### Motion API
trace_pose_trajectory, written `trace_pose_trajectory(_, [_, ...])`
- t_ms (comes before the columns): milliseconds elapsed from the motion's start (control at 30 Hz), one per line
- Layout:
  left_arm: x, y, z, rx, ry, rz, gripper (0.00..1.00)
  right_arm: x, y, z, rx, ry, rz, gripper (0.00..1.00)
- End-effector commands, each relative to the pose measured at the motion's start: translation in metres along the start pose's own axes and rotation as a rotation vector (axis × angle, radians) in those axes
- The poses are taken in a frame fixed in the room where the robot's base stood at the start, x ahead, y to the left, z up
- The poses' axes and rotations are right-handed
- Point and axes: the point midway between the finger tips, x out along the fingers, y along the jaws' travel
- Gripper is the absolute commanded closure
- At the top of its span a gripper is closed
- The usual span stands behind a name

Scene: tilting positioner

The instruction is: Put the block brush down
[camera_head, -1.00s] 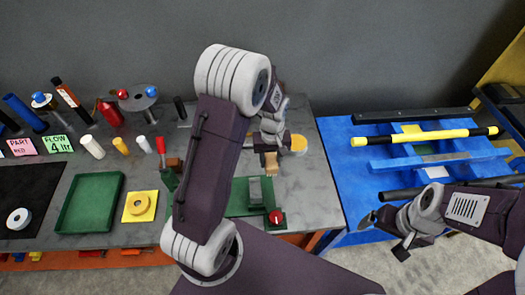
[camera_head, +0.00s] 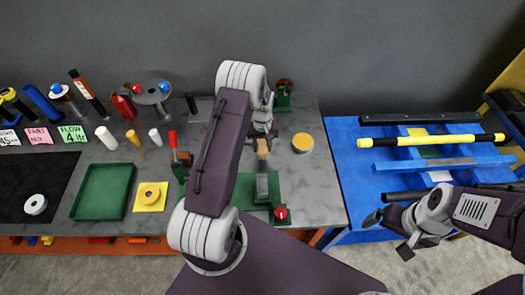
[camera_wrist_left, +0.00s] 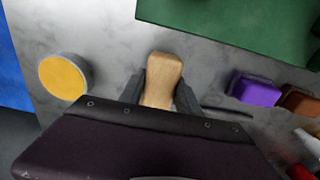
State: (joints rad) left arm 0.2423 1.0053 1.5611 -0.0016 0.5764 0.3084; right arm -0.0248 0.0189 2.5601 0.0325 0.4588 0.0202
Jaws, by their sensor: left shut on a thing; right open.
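The block brush (camera_head: 262,149) shows as a pale wooden piece at the tip of my left gripper (camera_head: 262,138). In the left wrist view the wooden brush (camera_wrist_left: 163,72) sits between the two dark fingers, which are shut on it. It is over the grey bench top, behind the green fixture (camera_head: 240,190). I cannot tell whether it touches the bench; its underside is hidden. My right gripper (camera_head: 396,234) is open and empty, at the lower right near the blue table.
A round tin with a yellow top (camera_head: 302,143) stands right of the brush. A red-handled clamp (camera_head: 174,150) is to the left, and a green tray (camera_head: 103,191) farther left. In the left wrist view a purple block (camera_wrist_left: 255,91) lies right of the brush. Bare bench lies around the tin.

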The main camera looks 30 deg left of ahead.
Motion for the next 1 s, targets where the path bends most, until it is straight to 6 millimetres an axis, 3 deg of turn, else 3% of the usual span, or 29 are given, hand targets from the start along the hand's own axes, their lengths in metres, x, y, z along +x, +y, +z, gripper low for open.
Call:
trace_pose_trajectory(233, [0.035,0.000,0.001,0.000,-0.002,-0.001,1.00,-0.014,0.000,-0.002,0.000,0.000,0.000,0.06])
trace_pose_trajectory(633, [0.045,0.000,0.000,-0.001,0.001,0.000,1.00,-0.008,0.000,-0.001,0.000,0.000,0.000,0.06])
trace_pose_trajectory(667, [0.043,0.000,0.000,-0.001,0.001,0.000,0.52,-0.009,0.000,-0.001,0.000,0.000,0.000,0.06])
trace_pose_trajectory(700, [0.043,0.000,0.000,-0.001,0.001,0.000,0.41,-0.010,0.000,-0.001,0.000,0.000,0.000,0.06])
trace_pose_trajectory(1000, [0.042,0.000,0.000,-0.001,0.001,0.000,0.39,-0.010,0.000,-0.001,0.000,0.000,0.000,0.06])
